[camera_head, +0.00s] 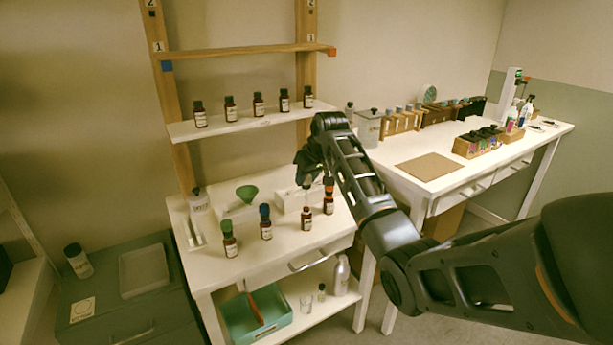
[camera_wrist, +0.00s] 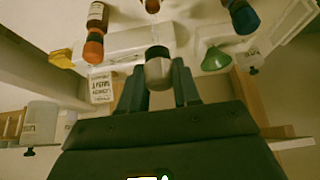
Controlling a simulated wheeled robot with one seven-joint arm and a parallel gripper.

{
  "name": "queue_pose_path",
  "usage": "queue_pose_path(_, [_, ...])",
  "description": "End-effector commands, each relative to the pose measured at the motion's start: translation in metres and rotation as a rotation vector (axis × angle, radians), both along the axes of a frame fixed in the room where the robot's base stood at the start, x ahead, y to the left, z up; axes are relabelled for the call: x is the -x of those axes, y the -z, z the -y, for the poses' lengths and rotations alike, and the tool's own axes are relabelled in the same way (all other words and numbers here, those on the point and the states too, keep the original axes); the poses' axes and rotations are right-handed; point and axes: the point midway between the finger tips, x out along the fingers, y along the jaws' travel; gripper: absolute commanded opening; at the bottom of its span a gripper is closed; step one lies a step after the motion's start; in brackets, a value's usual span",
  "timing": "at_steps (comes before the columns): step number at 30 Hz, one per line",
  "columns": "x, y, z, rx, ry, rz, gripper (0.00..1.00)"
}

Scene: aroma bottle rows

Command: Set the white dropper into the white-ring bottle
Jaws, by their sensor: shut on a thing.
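My gripper (camera_wrist: 160,85) is shut on the white dropper (camera_wrist: 158,72), gripping its pale bulb between the two fingers. A thin clear glass tube runs from the bulb toward the top of the wrist view. In the head view my gripper (camera_head: 308,168) is above the white table, over a small amber bottle (camera_head: 306,220) without a coloured cap, which stands between the blue-capped and orange-capped bottles. Its white ring is too small to make out. I cannot tell whether the tube's tip is in the bottle's neck.
A green-capped bottle (camera_head: 229,240), a blue-capped bottle (camera_head: 265,222) and an orange-capped bottle (camera_head: 328,197) stand in the row. Behind are a green funnel (camera_head: 247,193) and a white box (camera_head: 290,197). Several dark-capped bottles line the shelf (camera_head: 250,122) above.

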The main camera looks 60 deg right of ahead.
Motion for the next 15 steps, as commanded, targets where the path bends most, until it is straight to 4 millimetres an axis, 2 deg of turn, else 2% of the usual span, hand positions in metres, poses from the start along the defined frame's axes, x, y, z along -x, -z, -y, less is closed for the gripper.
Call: queue_pose_path(15, [0.0001,0.0094,-0.0003,-0.001,0.000,-0.002,0.24])
